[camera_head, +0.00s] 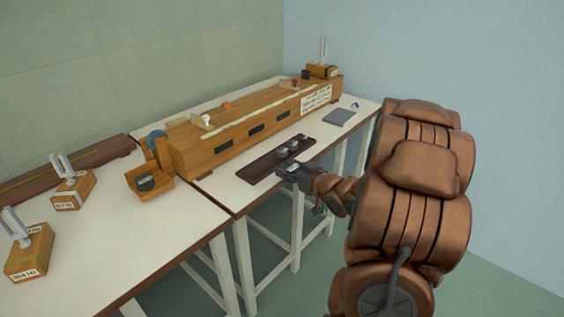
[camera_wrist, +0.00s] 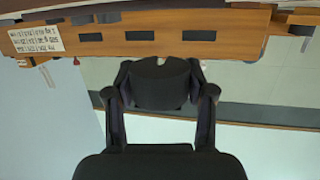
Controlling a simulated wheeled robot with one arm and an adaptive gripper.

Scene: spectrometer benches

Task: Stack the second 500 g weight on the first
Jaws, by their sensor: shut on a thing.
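My gripper (camera_head: 286,167) is over the front edge of the table, beside a dark tray (camera_head: 254,172). In the wrist view its two fingers (camera_wrist: 160,78) are closed on a dark, round-topped thing, which I take to be a 500 g weight (camera_wrist: 158,92). No marking on it can be read. Small grey weights (camera_head: 282,152) stand on the tray just behind my gripper in the head view. They are too small there to tell their sizes. The gripper partly hides the tray's right part, and the held weight cannot be made out in the head view.
A long wooden bench instrument (camera_head: 215,148) with dark windows and a label runs behind the tray. A grey notebook (camera_head: 339,118) lies to the right. Tuning forks on boxes (camera_head: 72,192) stand on the left table. Bare white tabletop lies left of the tray.

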